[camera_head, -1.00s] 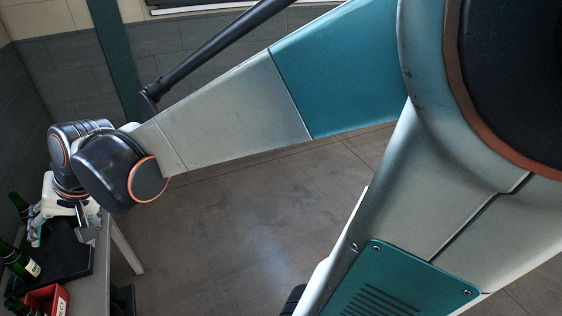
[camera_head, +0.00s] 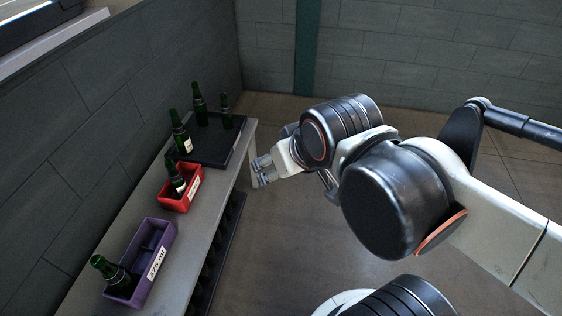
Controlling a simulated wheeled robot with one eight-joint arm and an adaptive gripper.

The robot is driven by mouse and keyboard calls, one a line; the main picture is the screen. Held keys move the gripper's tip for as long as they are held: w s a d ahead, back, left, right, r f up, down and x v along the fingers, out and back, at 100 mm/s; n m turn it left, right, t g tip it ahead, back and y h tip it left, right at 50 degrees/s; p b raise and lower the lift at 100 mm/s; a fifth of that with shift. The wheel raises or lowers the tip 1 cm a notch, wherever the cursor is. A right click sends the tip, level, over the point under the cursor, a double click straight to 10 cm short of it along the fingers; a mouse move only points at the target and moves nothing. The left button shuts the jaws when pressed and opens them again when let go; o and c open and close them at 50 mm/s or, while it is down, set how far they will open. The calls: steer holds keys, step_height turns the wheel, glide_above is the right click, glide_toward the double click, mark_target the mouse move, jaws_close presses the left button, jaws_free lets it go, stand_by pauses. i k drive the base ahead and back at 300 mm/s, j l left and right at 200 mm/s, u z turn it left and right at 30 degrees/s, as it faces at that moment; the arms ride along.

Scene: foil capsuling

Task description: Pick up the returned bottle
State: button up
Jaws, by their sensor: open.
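Several dark green bottles stand on the bench (camera_head: 105,231) at the left. One bottle (camera_head: 181,132) with a pale label, a second bottle (camera_head: 199,105) and a shorter third bottle (camera_head: 226,112) stand upright on the black tray (camera_head: 211,148). Another bottle (camera_head: 175,180) stands in the red bin (camera_head: 194,187), and one leans in the purple bin (camera_head: 155,259). I cannot tell which is the returned one. My gripper (camera_head: 264,168) is open and empty, off the bench's right edge near the far corner, apart from every bottle. My wrist partly hides it.
The purple bin is labelled 375 ml; the red bin's label is too small to read surely. Dark objects sit on a low rack (camera_head: 222,245) below the bench. A block wall (camera_head: 70,135) runs behind the bench. The floor (camera_head: 290,235) right of it is clear.

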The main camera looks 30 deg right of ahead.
mark_target(226, 114)
steer(key=u, duration=2.1)
steer(key=z, duration=2.25)
steer(key=i+l, duration=0.1)
steer(key=i, duration=0.4)
steer(key=i+l+u, duration=0.1)
steer(key=i, duration=0.35)
